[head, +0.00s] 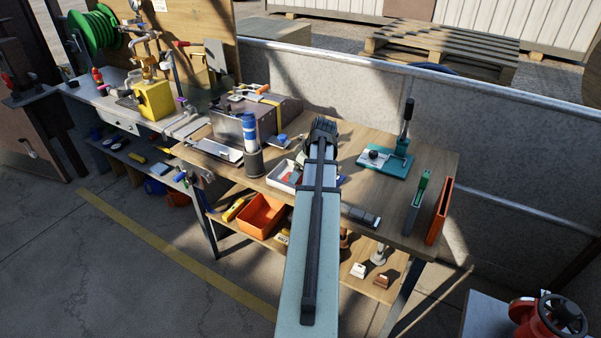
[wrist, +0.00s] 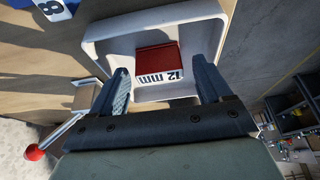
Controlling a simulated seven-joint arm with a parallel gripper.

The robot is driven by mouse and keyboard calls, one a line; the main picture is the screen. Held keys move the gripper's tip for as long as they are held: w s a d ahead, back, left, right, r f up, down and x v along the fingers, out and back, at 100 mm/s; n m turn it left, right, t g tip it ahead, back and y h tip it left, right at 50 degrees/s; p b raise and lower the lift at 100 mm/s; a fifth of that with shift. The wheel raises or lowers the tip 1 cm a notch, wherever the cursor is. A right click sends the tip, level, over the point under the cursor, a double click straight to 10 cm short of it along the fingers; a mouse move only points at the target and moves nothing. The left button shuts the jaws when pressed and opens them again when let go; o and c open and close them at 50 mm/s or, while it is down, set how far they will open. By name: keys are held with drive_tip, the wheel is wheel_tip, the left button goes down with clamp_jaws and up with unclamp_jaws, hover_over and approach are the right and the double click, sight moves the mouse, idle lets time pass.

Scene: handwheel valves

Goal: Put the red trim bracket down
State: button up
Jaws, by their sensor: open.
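The red trim bracket (wrist: 156,61) shows in the wrist view as a red block with a white "12 mm" label. It lies inside a shallow white tray (wrist: 101,48), apparently on its floor. The fingers reach into the tray. In the head view the white tray (head: 280,172) is on the wooden workbench, left of my arm, which partly covers it. My fingertips are hidden there.
A blue piece marked 8 (wrist: 50,9) lies beyond the tray. A metal rod with a red ball (wrist: 34,152) is at lower left. On the workbench (head: 345,190) stand a blue-topped cylinder (head: 250,130) left of the tray and a teal press (head: 386,163) to the right.

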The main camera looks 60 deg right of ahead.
drive_tip(key=v, duration=1.2)
idle(0.4)
